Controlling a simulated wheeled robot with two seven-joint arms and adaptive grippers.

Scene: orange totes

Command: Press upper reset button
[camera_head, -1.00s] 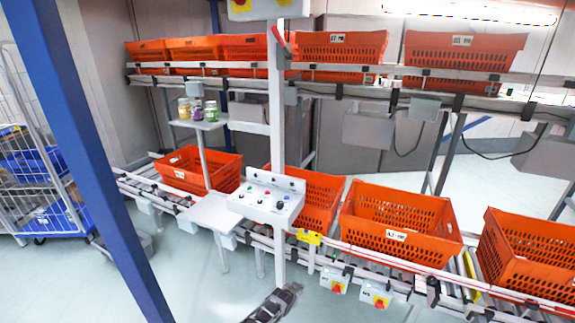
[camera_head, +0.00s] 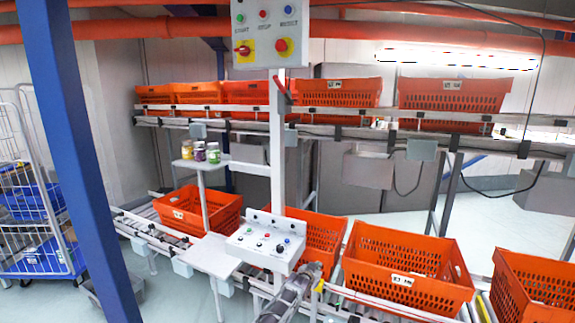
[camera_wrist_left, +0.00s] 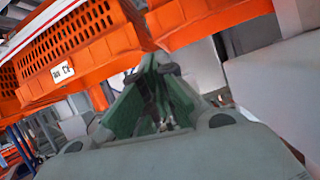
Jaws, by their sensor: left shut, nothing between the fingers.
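The upper control box (camera_head: 258,57) is grey, on a white post at the top of the head view. It has a row of buttons labelled START, STOP and RESET. The blue upper reset button (camera_head: 289,9) is the rightmost of that row. Below the row are a red switch and a red emergency button on yellow plates. My left gripper (camera_head: 313,269) is low in the head view, well below the upper box and just right of the lower panel. Its green fingers (camera_wrist_left: 152,65) are closed and empty in the left wrist view. My right gripper is not in view.
A lower sloped button panel (camera_head: 265,242) is fixed to the same post (camera_head: 277,140). Orange totes (camera_head: 408,268) stand on the conveyor behind it, and more are on the upper rack. A small shelf (camera_head: 200,164) holds jars. A blue pillar (camera_head: 85,160) stands at left.

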